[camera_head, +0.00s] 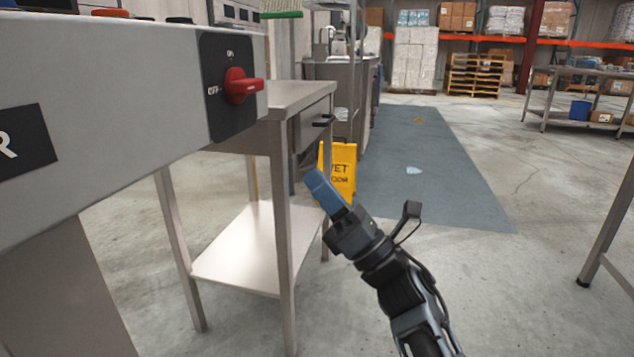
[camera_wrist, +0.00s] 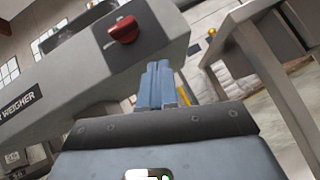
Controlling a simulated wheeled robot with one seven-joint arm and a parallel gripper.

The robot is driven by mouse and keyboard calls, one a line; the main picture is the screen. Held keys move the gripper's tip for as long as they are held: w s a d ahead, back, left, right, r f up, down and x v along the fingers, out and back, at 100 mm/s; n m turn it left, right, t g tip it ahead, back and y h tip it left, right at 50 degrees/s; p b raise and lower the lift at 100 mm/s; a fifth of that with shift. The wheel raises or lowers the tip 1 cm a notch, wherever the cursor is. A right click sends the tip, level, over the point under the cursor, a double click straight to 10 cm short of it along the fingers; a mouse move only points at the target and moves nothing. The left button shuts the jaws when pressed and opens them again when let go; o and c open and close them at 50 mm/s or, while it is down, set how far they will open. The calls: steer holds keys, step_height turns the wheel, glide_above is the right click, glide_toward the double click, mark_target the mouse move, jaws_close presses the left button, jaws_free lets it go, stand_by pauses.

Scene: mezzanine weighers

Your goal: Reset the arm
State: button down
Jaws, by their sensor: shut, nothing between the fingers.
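My gripper (camera_head: 319,183) has blue fingers and hangs in free air near the middle of the head view, with my dark arm reaching up from the lower right. In the wrist view the fingers of my gripper (camera_wrist: 158,70) lie side by side, shut, with nothing between them. In the head view the gripper shows in front of the yellow wet-floor sign (camera_head: 342,172) and to the right of the steel side table (camera_head: 301,96). It appears apart from both.
A grey weigher (camera_head: 128,95) with a red rotary switch (camera_head: 240,86) fills the left; it also shows in the wrist view (camera_wrist: 75,90). A steel bench (camera_head: 585,78) stands far right. Pallets (camera_head: 474,75) and shelving are at the back. Open floor and a blue-grey mat (camera_head: 435,165) lie between.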

steer(key=s+d+f+m+t+h, duration=0.3)
steer(key=s+d+f+m+h, duration=0.3)
steer(key=s+f+m, duration=0.45)
steer(key=s+d+f+m+t+h, duration=0.3)
steer(key=s+f+m+h, duration=0.5)
steer(key=s+m, duration=0.4)
steer(key=s+d+m+g+h, duration=0.35)
steer(key=s+m, duration=0.55)
steer(key=s, duration=0.4)
steer(key=s+d+m+g+h, duration=0.35)
steer(key=s+m, duration=0.55)
steer(key=s, duration=0.4)
step_height(320, 180, up, 33)
steer(key=p, duration=3.2)
steer(key=shift+s+d+f+g+p, duration=0.15)
steer(key=shift+s+g+p, duration=0.15)
steer(key=shift+g+p, duration=0.1)
